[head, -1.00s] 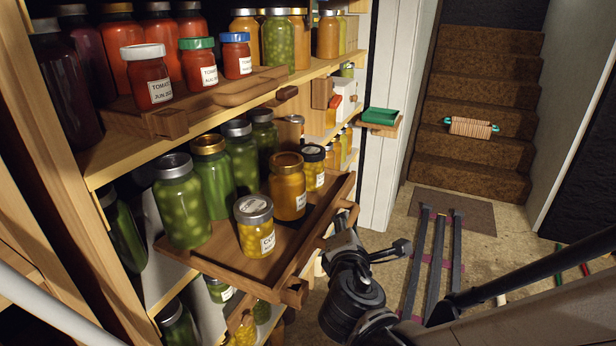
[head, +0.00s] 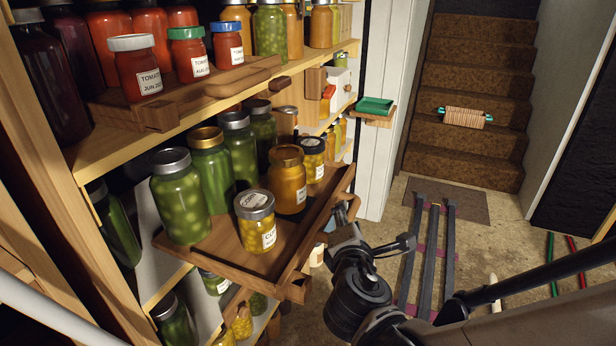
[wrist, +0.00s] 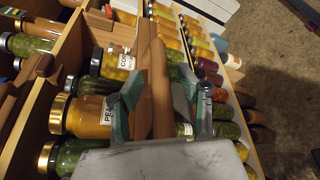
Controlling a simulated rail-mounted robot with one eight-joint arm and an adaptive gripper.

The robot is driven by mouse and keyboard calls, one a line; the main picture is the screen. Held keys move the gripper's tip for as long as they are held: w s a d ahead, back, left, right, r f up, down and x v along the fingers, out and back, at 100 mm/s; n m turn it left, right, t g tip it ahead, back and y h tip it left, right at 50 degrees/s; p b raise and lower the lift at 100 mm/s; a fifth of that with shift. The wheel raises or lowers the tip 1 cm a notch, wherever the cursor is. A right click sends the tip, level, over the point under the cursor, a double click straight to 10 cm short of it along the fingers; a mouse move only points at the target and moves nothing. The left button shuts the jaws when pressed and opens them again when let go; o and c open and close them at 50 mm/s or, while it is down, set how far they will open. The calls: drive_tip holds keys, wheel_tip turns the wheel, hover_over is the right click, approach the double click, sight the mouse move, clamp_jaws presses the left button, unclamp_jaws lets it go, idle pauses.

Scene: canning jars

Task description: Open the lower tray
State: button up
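The lower tray (head: 215,259) is a brown wooden tray extending out from the middle shelf, with green, orange and yellow jars standing on it. Its front bar runs between my gripper's fingers in the wrist view (wrist: 161,95). My gripper (wrist: 160,76) is at the front right of the tray, one finger on each side of the bar. The fingers are spread, and a gap shows between the bar and the right finger. Contact on the left finger is unclear. In the head view my wrist hides part of the gripper.
An upper tray (head: 157,116) with red tomato jars sits on the shelf above. More jars stand on the shelves below. A green box (head: 375,105) rests on a small ledge by the white post. Open floor (head: 385,222) and brown stairs (head: 470,85) lie to the right.

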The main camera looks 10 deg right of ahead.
drive_tip(key=v, duration=1.1)
drive_tip(key=shift+s, duration=0.25)
drive_tip(key=shift+r, duration=0.1)
idle(0.5)
drive_tip(key=d+m+g+p, duration=0.5)
drive_tip(key=d+m, duration=0.1)
drive_tip(key=m, duration=0.4)
drive_tip(key=s+r+m+g+y+p, duration=0.3)
drive_tip(key=r+m, duration=0.4)
drive_tip(key=m, duration=0.4)
drive_tip(key=shift+r+m+y+p, duration=0.3)
drive_tip(key=shift+r+m+p, duration=0.1)
drive_tip(key=shift+p, duration=0.5)
drive_tip(key=shift+s, duration=0.1)
